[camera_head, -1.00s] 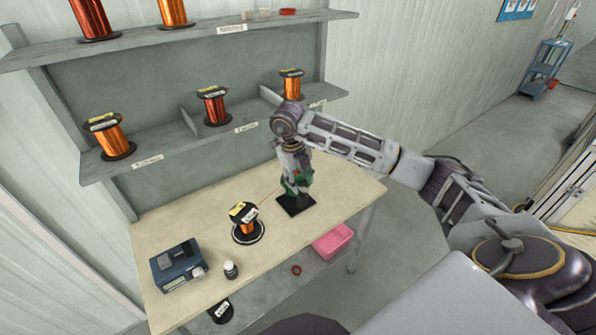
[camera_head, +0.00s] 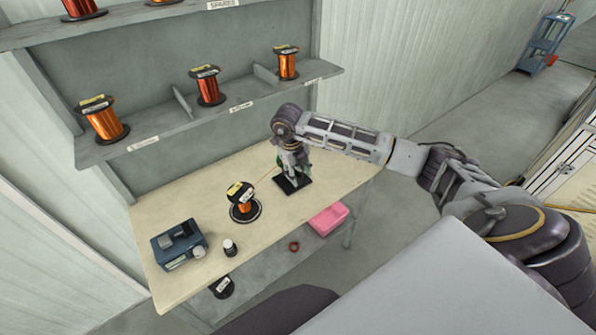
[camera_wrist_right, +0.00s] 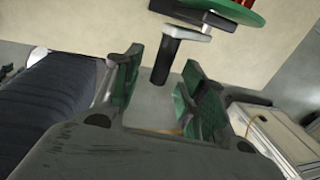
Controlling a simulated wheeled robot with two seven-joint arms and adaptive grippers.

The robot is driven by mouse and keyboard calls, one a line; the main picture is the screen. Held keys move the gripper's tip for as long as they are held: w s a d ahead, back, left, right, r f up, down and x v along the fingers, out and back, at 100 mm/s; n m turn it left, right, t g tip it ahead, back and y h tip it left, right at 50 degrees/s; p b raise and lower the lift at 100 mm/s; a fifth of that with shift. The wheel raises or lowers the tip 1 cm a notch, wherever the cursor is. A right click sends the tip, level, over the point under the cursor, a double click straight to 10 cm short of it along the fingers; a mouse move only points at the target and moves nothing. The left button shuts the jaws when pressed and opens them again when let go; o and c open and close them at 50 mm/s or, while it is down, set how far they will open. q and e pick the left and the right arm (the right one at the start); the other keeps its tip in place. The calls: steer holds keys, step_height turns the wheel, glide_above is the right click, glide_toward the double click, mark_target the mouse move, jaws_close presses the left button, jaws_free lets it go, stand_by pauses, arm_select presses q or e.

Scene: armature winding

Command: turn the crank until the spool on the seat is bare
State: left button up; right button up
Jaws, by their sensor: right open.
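The spool (camera_head: 240,200) sits upright on its round seat (camera_head: 245,218) on the bench, with orange copper wire still showing on it. A thin wire runs from it toward the winder. The winder stands on a black base plate (camera_head: 293,185); my right gripper and wrist hide most of it in the head view. In the right wrist view, the crank's black handle (camera_wrist_right: 162,70) hangs from a grey crank arm (camera_wrist_right: 188,33), with a green winder part (camera_wrist_right: 235,10) above. My right gripper (camera_wrist_right: 162,62) is open, its green-padded fingers on either side of the handle. My left gripper is out of view.
A blue-grey device (camera_head: 180,245) and a small dark bottle (camera_head: 230,248) stand on the bench's left. A shelf above holds several copper spools, such as one at its left end (camera_head: 105,122). A pink bin (camera_head: 328,218) sits below. The bench's right end is mostly clear.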

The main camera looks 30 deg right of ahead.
jaws_close()
steer(key=shift+r, duration=0.1)
steer(key=shift+d+r, duration=0.5)
